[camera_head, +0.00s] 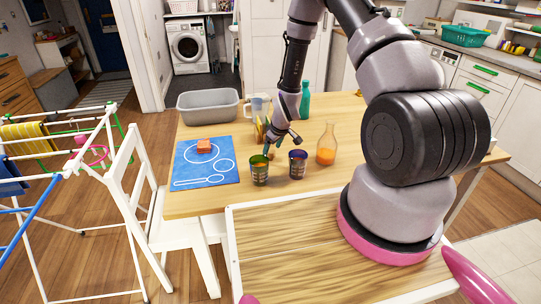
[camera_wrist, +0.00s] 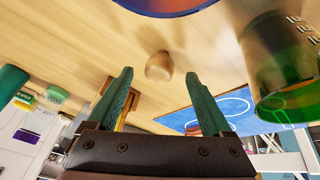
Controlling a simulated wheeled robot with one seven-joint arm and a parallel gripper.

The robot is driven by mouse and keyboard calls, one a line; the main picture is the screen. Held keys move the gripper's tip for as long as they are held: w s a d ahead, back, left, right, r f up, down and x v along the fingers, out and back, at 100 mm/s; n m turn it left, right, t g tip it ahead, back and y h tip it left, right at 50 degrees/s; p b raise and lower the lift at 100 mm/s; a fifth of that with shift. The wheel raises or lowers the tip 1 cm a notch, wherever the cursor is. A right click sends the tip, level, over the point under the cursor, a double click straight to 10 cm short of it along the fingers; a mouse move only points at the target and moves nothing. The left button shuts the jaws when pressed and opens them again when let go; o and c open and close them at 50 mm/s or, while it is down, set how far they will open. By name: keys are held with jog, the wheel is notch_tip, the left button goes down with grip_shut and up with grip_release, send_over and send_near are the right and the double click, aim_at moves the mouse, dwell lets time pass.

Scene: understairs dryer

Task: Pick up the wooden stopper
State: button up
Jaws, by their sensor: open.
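The wooden stopper (camera_wrist: 159,67) is a small, pale, rounded piece on the wooden table. In the wrist view it lies between and slightly beyond the tips of my gripper's two green fingers. My gripper (camera_wrist: 159,75) is open, with nothing between its fingers. In the head view my gripper (camera_head: 278,147) is low over the table, behind the two cups. I cannot make out the stopper in the head view.
A green cup (camera_head: 259,171) and a dark blue-rimmed cup (camera_head: 298,165) stand close by. A bottle of orange liquid (camera_head: 326,146) is to their right. A blue mat (camera_head: 190,168) with an orange block (camera_head: 204,146) lies left. A grey tub (camera_head: 208,107) stands behind.

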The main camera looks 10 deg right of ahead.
jog(key=shift+x, duration=1.1)
grip_shut()
